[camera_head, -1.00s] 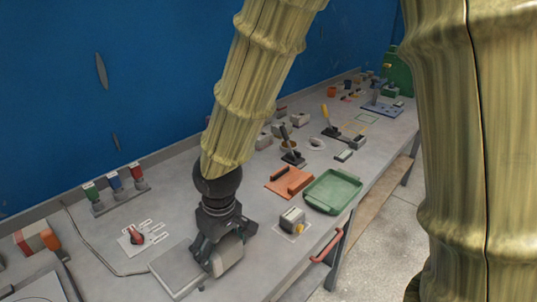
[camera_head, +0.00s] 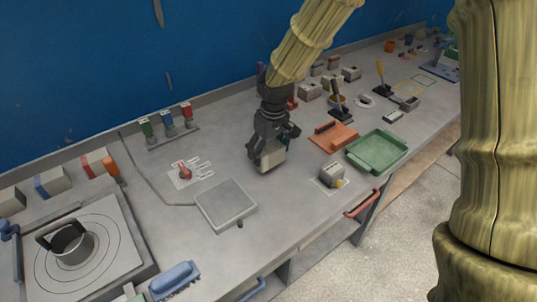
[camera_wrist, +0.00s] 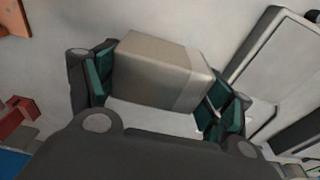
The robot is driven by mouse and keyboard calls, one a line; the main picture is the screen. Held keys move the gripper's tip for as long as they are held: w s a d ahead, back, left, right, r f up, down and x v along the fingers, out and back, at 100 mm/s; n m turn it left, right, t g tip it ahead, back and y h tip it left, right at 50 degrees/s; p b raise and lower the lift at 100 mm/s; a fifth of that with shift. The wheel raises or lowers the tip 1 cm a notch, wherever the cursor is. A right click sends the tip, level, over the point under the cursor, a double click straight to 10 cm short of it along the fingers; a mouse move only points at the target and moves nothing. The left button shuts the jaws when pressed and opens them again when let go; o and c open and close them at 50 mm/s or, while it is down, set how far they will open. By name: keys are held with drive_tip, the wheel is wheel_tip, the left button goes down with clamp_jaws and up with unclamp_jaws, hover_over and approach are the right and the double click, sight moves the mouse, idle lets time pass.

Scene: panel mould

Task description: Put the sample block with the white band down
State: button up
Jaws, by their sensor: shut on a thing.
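My gripper (camera_head: 270,150) is shut on a pale grey-beige block (camera_head: 271,157) above the middle of the bench, behind and right of a square grey plate (camera_head: 226,204). In the wrist view the same block (camera_wrist: 155,70) sits between the dark green finger pads of my gripper (camera_wrist: 158,92), with a paler band near its right end. The gap between its underside and the bench is hard to judge. The grey plate is bare.
A red knob (camera_head: 184,171) is left of my gripper. An orange holder (camera_head: 334,136), a green tray (camera_head: 377,151) and a grey block (camera_head: 332,174) on a white mat are to the right. A pot (camera_head: 70,244) stands on a ringed plate at left. Open bench lies around the gripper.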

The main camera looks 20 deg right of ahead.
sight(269, 158)
drive_tip(key=shift+w+d, duration=0.1)
drive_tip(key=shift+w, duration=0.15)
drive_tip(key=shift+f+p, duration=0.4)
drive_tip(key=shift+f, duration=1.3)
drive_tip(key=shift+f, duration=0.15)
drive_tip(key=o, duration=1.2)
drive_tip(key=r, duration=0.4)
drive_tip(key=s+r, duration=0.1)
drive_tip(key=r, duration=0.3)
drive_tip(key=r+b, duration=0.1)
drive_tip(key=r, duration=0.3)
drive_tip(key=shift+s+d+r, duration=0.1)
drive_tip(key=shift+s+d, duration=0.15)
